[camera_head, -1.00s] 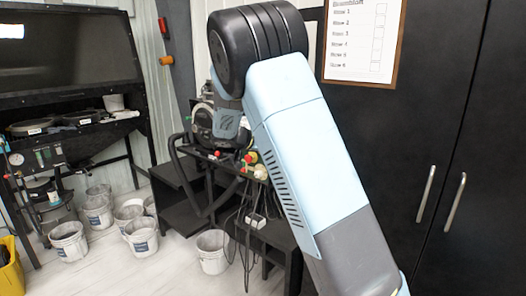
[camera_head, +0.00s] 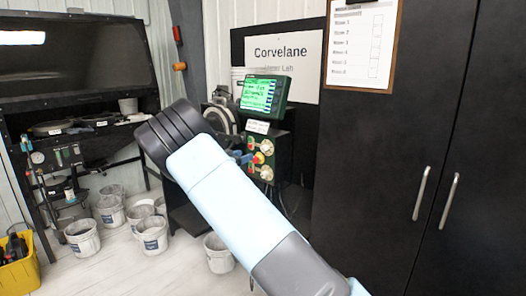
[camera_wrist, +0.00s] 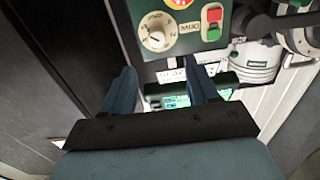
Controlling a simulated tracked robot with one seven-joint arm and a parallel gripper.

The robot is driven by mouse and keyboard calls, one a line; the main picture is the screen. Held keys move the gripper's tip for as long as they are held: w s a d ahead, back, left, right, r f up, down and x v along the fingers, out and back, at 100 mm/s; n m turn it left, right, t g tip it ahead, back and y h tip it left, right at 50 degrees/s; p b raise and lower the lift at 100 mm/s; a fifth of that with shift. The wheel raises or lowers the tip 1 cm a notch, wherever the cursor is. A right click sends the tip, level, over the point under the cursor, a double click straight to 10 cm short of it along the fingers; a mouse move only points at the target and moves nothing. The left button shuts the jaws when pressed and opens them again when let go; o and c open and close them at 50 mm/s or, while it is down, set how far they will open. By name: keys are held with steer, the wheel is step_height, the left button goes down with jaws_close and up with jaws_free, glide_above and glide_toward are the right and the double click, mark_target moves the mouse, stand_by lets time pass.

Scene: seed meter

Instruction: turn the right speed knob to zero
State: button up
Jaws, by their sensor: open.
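In the wrist view a pale round knob (camera_wrist: 155,36) with a printed scale around it sits on a green panel (camera_wrist: 184,18). The panel appears upside down there, and I cannot read the knob's setting. In the head view the panel carries an upper pale knob (camera_head: 267,146) and a lower one (camera_head: 266,173); their labels are too small to read. My gripper (camera_wrist: 162,88) is open and empty, its two blue fingers apart in front of the panel, not around the knob. It is partly hidden behind my arm in the head view (camera_head: 240,157).
A red and green switch (camera_wrist: 214,24) is beside the knob. A red and yellow button (camera_head: 258,158) sits between the two knobs. A lit green screen (camera_head: 262,95) stands above the panel. Black cabinets (camera_head: 400,150) are at right; several buckets (camera_head: 152,235) stand on the floor at left.

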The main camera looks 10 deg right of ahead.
mark_target(262, 149)
steer(key=x, duration=1.2)
steer(key=shift+s, duration=0.15)
steer(key=shift+c, duration=0.4)
steer(key=c, duration=0.9)
steer(key=shift+d+r, duration=0.1)
steer(key=shift+d, duration=0.05)
steer(key=shift+c, duration=0.2)
steer(key=shift+n, duration=0.3)
